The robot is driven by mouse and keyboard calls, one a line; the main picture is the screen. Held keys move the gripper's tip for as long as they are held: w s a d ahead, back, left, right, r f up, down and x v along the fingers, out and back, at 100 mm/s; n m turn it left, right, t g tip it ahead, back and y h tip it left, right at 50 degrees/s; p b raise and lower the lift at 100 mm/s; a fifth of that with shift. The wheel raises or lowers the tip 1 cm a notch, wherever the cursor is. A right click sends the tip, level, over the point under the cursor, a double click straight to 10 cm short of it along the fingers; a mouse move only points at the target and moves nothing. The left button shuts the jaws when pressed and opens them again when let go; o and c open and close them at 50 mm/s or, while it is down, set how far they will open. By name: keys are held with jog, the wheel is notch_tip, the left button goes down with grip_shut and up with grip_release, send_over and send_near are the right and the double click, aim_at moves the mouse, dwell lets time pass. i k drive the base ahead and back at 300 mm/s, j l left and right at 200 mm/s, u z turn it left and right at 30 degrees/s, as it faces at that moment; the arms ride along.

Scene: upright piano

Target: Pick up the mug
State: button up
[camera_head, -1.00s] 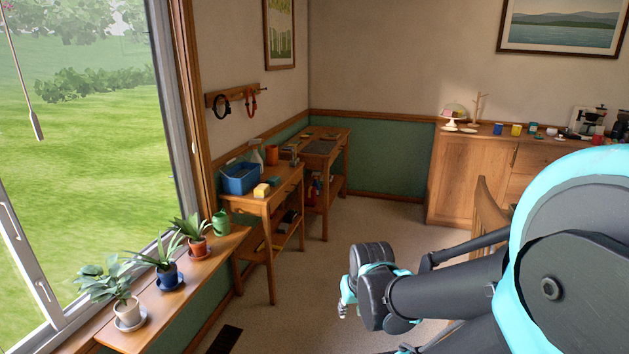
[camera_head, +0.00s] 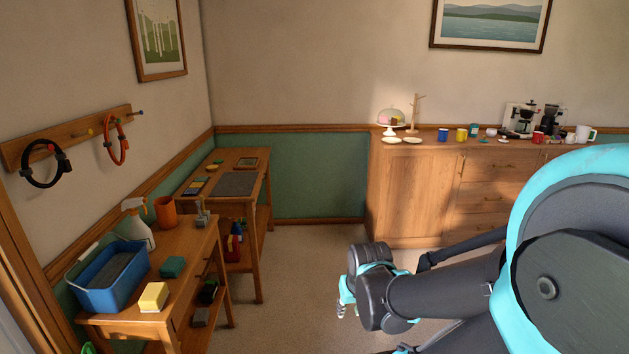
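Several mugs stand on the wooden sideboard (camera_head: 415,185) at the back right. A blue mug (camera_head: 442,135) and a yellow mug (camera_head: 461,135) are side by side near its left part. A red mug (camera_head: 538,137) is farther right, near the coffee machine. The frames do not show which mug is meant. My arm crosses the lower right, far in front of the sideboard. The end of my gripper (camera_head: 346,297) shows small beside the dark wrist joint, low over the floor. Its fingers are too small and turned away to read. No mug is near it.
A coffee machine (camera_head: 521,118), a white pitcher (camera_head: 585,134), a cake stand (camera_head: 391,121) and a mug tree (camera_head: 414,112) are on the sideboard. Wooden tables at left hold a blue bin (camera_head: 112,280) and a yellow sponge (camera_head: 153,297). The carpet between is clear.

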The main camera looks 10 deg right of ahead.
aim_at(442, 136)
jog(key=i+z, duration=0.2)
jog(key=i, duration=0.45)
jog(key=i+z, duration=0.25)
jog(key=i, duration=0.35)
jog(key=i+j+z, duration=0.2)
jog(key=i, duration=0.4)
jog(key=i+l+z, duration=0.15)
jog(key=i+z, duration=0.2)
jog(key=i, duration=0.65)
jog(key=i+j+z, duration=0.1)
jog(key=i+z, duration=0.3)
jog(key=i, duration=0.6)
